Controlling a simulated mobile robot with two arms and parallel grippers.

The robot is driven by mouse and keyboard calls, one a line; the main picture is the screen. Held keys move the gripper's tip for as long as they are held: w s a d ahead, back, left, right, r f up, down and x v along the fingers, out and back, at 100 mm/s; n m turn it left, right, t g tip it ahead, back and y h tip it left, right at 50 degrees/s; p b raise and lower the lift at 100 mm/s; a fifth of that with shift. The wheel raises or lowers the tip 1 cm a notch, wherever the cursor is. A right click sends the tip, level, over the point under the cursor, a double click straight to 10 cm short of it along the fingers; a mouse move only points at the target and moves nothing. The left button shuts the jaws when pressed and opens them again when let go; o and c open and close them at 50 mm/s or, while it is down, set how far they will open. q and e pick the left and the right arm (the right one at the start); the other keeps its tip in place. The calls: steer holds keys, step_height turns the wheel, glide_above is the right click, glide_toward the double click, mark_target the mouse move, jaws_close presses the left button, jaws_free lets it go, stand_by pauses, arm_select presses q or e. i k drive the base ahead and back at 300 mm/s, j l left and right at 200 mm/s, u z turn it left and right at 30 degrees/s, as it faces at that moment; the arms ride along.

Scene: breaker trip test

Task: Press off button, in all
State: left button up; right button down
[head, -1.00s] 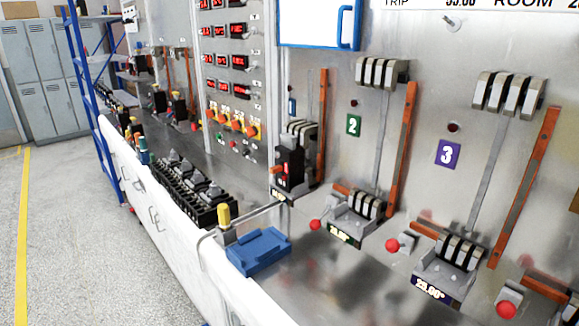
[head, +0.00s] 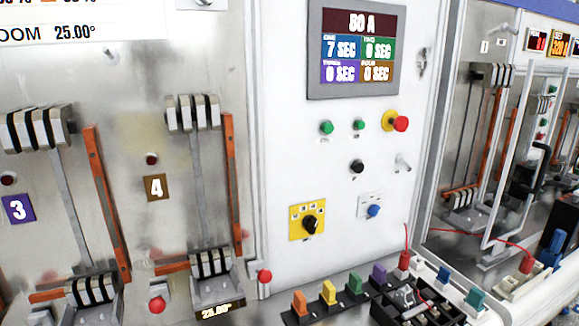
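A white control panel (head: 285,180) is in the middle of the head view. It carries a red mushroom button (head: 402,124) on a yellow base, a left green button (head: 327,127), a right green button (head: 359,125) and a black button (head: 357,166). The small labels are too blurred to read, so I cannot tell which one is marked off. A yellow selector plate (head: 297,221) with a black knob and a blue button (head: 374,210) sit lower down. A display (head: 355,48) above shows 50 A and timer readings. Neither gripper is in view.
Breaker stations with number plates 3 (head: 18,208) and 4 (head: 156,187) are on the left, with red knobs. Coloured terminals (head: 328,293) line the bench below the panel. A red wire (head: 470,235) runs right. More racks stand at the far right.

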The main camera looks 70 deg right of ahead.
mark_target(357, 168)
steer(key=k+z, duration=0.1)
steer(key=z, duration=2.5)
